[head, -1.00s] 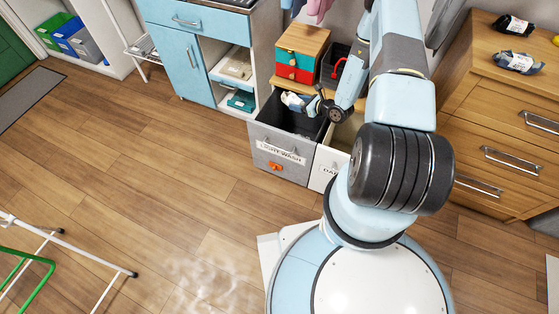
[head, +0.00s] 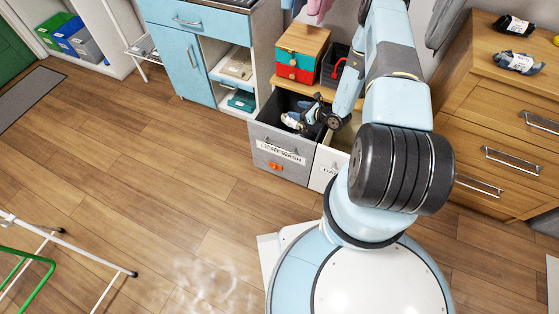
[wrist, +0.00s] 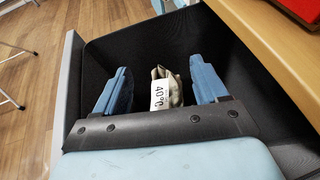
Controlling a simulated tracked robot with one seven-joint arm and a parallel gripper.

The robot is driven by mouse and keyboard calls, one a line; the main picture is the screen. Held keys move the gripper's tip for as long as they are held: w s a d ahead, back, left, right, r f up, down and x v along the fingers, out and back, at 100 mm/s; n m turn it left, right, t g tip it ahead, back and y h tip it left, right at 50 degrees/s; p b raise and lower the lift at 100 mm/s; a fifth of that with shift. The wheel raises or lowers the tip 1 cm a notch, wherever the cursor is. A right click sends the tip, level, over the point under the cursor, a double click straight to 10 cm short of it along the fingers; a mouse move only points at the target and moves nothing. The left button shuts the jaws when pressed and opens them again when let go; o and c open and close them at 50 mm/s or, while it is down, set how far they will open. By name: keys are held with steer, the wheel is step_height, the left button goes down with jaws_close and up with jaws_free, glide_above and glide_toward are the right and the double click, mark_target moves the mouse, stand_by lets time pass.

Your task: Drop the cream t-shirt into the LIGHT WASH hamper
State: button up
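The LIGHT WASH hamper (head: 282,155) is a grey bin with a dark inside, pulled out below the wooden top in the head view. Its dark inner wall (wrist: 135,48) fills much of the wrist view. My gripper (head: 297,120) is inside the hamper's opening. In the wrist view my gripper (wrist: 165,84) has its two blue fingers wide apart. The cream t-shirt (wrist: 174,88) shows between and beyond the fingers as a small crumpled bundle with a white 40°C tag. Gaps show on both sides of it. Whether it rests on the bottom I cannot tell.
A second, pale hamper (head: 324,168) stands directly to the right, partly behind my arm. A small red and teal drawer box (head: 298,55) and a dark basket (head: 334,68) sit behind. A wooden chest (head: 500,150) stands right. The floor at left is mostly clear.

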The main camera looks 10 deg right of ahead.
steer(key=shift+o, duration=1.4)
steer(key=v, duration=1.3)
steer(key=shift+s+d+r, duration=0.1)
steer(key=shift+s+d, duration=0.1)
steer(key=shift+d, duration=0.15)
